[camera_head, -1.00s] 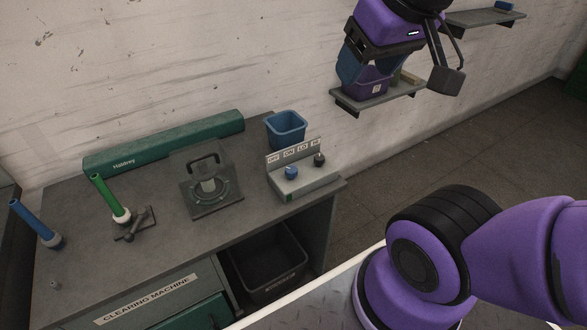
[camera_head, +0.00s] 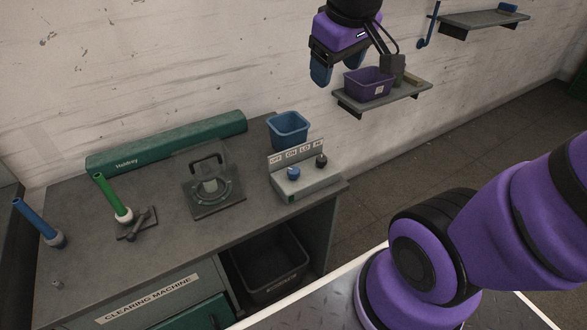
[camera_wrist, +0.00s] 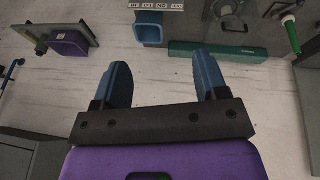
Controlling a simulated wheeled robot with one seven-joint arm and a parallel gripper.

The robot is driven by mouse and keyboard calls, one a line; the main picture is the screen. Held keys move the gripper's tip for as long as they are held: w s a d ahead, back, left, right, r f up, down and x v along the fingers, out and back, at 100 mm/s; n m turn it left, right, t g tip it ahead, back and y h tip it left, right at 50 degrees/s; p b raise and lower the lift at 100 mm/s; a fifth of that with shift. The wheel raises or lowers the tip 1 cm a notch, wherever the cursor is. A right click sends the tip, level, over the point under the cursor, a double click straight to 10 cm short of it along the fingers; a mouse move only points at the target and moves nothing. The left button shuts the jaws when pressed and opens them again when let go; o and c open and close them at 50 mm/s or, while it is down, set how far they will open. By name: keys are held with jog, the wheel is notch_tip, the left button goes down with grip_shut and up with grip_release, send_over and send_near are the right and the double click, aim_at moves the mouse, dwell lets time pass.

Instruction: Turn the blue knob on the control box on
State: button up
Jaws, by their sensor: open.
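The control box (camera_head: 310,185) is a grey box with a labelled upright back plate, standing at the right end of the workbench. Its blue knob (camera_head: 293,173) is on the left and a black knob (camera_head: 321,161) on the right. My gripper (camera_head: 336,78) is in the air above and beyond the box, apart from it. In the wrist view its two blue fingers (camera_wrist: 162,82) are spread with nothing between them. That view shows only the label plate (camera_wrist: 158,5) of the box at the top edge; the knobs are out of it.
A blue bin (camera_head: 288,130) stands behind the box. A purple bin (camera_head: 369,84) sits on a wall shelf (camera_head: 385,98) close to my gripper. A black crate (camera_head: 268,265) is below.

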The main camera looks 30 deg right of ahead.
jog(key=w+d+f+n+g, duration=0.2)
jog(key=w+f+n, duration=0.1)
jog(key=w+f, duration=0.8)
jog(key=n+g+y, duration=0.1)
jog(key=n+g, duration=0.1)
jog(key=n, duration=0.2)
send_over(294, 170)
notch_tip(294, 170, down, 17)
notch_tip(294, 170, down, 11)
jog(key=shift+r, duration=0.1)
jog(key=c, duration=0.9)
jog(key=shift+c, duration=0.2)
